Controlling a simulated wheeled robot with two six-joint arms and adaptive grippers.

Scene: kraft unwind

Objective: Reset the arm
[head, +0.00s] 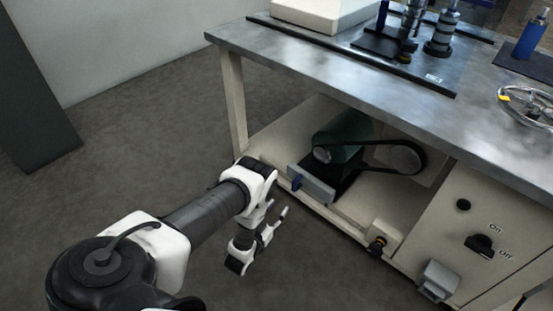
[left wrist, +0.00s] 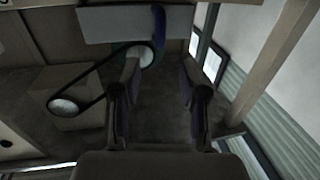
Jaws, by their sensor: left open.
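My left arm comes in from the lower left in the head view. Its gripper (head: 262,240) hangs over the dark floor, in front of and to the left of the bench's lower shelf. In the left wrist view the gripper (left wrist: 160,110) is open, with a clear gap between its two fingers and nothing held. The fingers point toward the machine's underside, where a belt (left wrist: 88,75) runs between two pulleys. My right gripper is not in view.
A metal-topped bench (head: 300,55) fills the right side. Its lower shelf holds a green motor (head: 343,135) with a black belt (head: 385,143). An On/Off knob (head: 480,245) and a grey box (head: 438,281) are on its front. A handwheel (head: 527,105) lies on top. Floor at left is clear.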

